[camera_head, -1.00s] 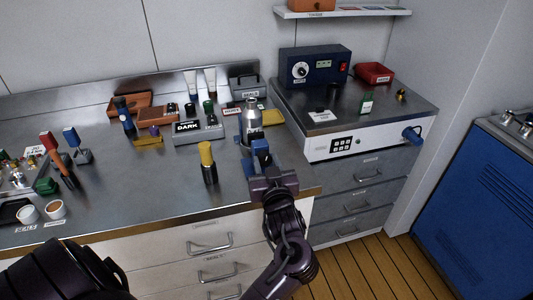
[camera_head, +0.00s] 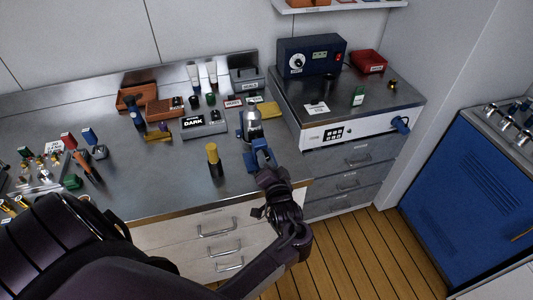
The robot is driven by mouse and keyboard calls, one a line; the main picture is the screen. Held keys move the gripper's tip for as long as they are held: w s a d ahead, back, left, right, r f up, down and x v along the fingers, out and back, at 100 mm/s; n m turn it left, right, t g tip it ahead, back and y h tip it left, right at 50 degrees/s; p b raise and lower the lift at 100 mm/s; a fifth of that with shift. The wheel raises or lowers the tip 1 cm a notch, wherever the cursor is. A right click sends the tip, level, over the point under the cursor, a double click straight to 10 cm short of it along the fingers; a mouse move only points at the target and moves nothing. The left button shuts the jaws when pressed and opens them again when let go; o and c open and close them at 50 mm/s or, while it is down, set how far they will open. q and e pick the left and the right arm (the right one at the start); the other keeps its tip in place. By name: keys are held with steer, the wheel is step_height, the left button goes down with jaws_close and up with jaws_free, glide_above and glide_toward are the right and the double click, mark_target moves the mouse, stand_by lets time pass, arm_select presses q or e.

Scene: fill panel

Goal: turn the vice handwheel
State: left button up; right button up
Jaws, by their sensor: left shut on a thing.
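The blue vice (camera_head: 250,158) stands near the front edge of the steel bench. A silver bottle-shaped piece (camera_head: 252,122) stands upright at its jaws. My left gripper (camera_head: 263,163) is at the front of the vice, where the handwheel is. It is shut on the handwheel, which is mostly hidden behind the fingers and wrist. My left arm comes in from the lower left and bends up to the vice. My right gripper is out of view.
A yellow-capped dark bottle (camera_head: 213,160) stands just left of the vice. Behind it is a grey box labelled DARK (camera_head: 204,124). A white-fronted machine (camera_head: 345,134) stands close on the right.

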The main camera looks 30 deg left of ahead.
arm_select(q)
steer(key=shift+r+m+p, duration=0.1)
steer(key=shift+m+p, duration=0.8)
steer(key=shift+m, duration=0.2)
steer(key=o, duration=0.8)
steer(key=shift+o, duration=0.9)
steer(key=shift+w, duration=0.1)
